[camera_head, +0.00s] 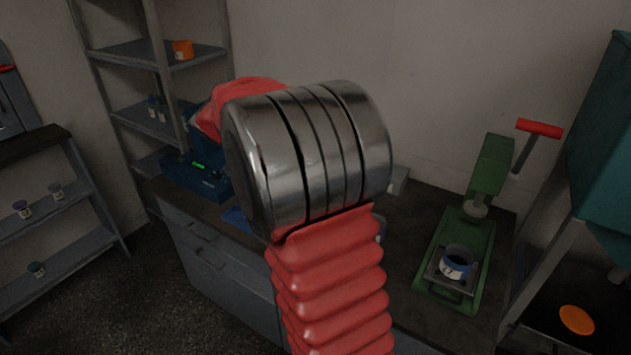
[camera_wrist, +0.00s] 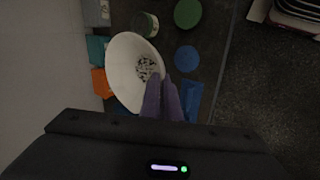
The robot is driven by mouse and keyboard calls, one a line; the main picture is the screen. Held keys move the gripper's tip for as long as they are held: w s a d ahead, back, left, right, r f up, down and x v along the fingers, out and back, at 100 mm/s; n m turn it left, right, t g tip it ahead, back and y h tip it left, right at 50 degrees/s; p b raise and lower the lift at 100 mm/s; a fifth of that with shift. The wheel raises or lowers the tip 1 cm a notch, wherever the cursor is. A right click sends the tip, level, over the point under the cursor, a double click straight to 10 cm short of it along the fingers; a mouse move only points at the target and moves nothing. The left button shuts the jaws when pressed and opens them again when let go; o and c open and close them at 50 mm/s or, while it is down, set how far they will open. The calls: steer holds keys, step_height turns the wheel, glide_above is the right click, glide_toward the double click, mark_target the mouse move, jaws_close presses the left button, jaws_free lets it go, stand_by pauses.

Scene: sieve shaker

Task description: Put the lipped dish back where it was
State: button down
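A white dish (camera_wrist: 122,62) fills the middle left of the wrist view, with a small heap of dark and pale grains (camera_wrist: 148,69) inside. Its lip cannot be made out clearly. My gripper (camera_wrist: 162,84) has its two purple fingers close together at the dish's lower right rim, one on the inner side and one outside, gripping the wall. The dish looks close to the camera, above the dark worktop. In the head view my arm covers the middle, hiding the gripper and the dish.
Below the dish are a jar (camera_wrist: 145,24), a green disc (camera_wrist: 187,13), a blue disc (camera_wrist: 187,58) and a blue tray (camera_wrist: 191,98). An orange block (camera_wrist: 101,82) lies left. A green press (camera_head: 463,245) holds a cup; a blue device (camera_head: 195,177) stands left.

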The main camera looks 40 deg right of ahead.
steer(key=w+a, duration=0.3)
steer(key=a, duration=0.6)
steer(key=w+a+r+n+t, duration=0.1)
steer(key=w+a, duration=0.3)
steer(key=a, duration=0.6)
steer(key=w+a+r+n, duration=0.1)
steer(key=w+a, duration=0.2)
steer(key=a, duration=0.6)
steer(key=shift+w+a+r, duration=0.15)
steer(key=shift+w+a, duration=0.1)
steer(key=shift+w, duration=0.05)
